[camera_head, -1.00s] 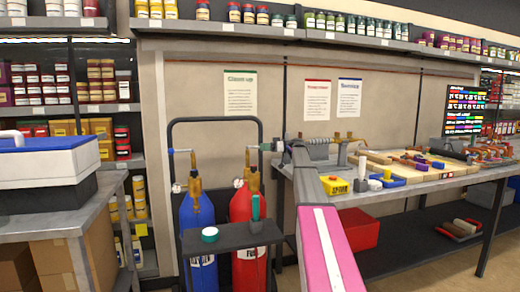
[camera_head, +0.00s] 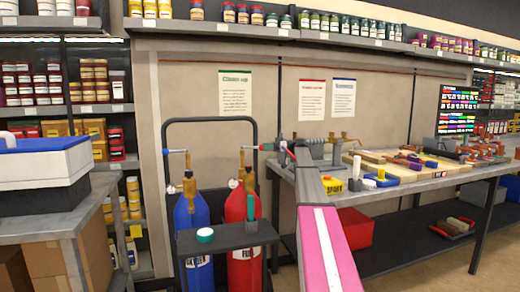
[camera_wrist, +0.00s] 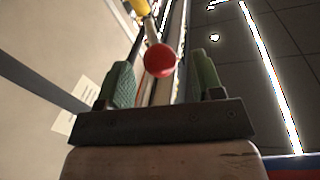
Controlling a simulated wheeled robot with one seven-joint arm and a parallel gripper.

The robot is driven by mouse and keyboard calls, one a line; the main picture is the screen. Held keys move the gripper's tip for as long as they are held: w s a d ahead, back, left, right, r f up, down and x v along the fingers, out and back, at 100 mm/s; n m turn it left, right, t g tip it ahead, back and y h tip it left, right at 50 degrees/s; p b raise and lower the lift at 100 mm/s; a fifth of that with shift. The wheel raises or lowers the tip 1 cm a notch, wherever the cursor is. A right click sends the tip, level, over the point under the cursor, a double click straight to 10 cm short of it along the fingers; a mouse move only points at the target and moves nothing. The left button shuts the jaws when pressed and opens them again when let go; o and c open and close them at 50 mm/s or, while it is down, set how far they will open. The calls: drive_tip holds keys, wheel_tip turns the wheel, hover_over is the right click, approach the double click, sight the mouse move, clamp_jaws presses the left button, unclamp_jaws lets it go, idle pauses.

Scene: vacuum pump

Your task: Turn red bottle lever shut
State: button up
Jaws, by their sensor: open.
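The red bottle (camera_head: 243,212) stands upright in a dark cart, right of a blue bottle (camera_head: 191,215). A brass valve (camera_head: 249,182) tops it, with a lever reaching right to a red tip (camera_head: 266,147). My gripper (camera_head: 280,149) is at that tip, coming from the right; its fingers are small and partly unclear in the head view. In the wrist view a round red knob (camera_wrist: 160,60) on a pale rod shows between the two green finger pads (camera_wrist: 165,80). The pads stand apart, with a gap on each side of the knob.
A small dark shelf (camera_head: 225,237) on the cart carries a teal-lidded jar (camera_head: 205,235) and a green-handled tool (camera_head: 251,212). A cluttered workbench (camera_head: 440,182) stands to the right. A grey table (camera_head: 45,217) with a blue-topped box is at left.

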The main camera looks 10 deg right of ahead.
drive_tip(key=d, duration=0.6)
drive_tip(key=shift+s+d, duration=0.3)
drive_tip(key=shift+s, duration=0.1)
drive_tip(key=shift+s+a+r, duration=0.1)
drive_tip(key=c, duration=0.8)
drive_tip(key=s+a+r+h, duration=0.1)
drive_tip(key=a+h, duration=0.1)
drive_tip(key=s+a+r+t+h, duration=0.1)
drive_tip(key=s+a+r+h, duration=0.2)
drive_tip(key=s+a+h, duration=0.1)
drive_tip(key=shift+r+h, duration=0.3)
clamp_jaws()
drive_tip(key=s+r+n+t+h, duration=0.1)
drive_tip(key=s+r+t+h, duration=0.1)
drive_tip(key=s+r+h, duration=0.45)
drive_tip(key=w+a+f+h, duration=0.1)
drive_tip(key=w+a+f, duration=0.1)
drive_tip(key=w+f, duration=0.7)
drive_tip(key=shift+a+f+t, duration=0.2)
drive_tip(key=shift+a+t, duration=0.05)
drive_tip(key=shift+t, duration=0.05)
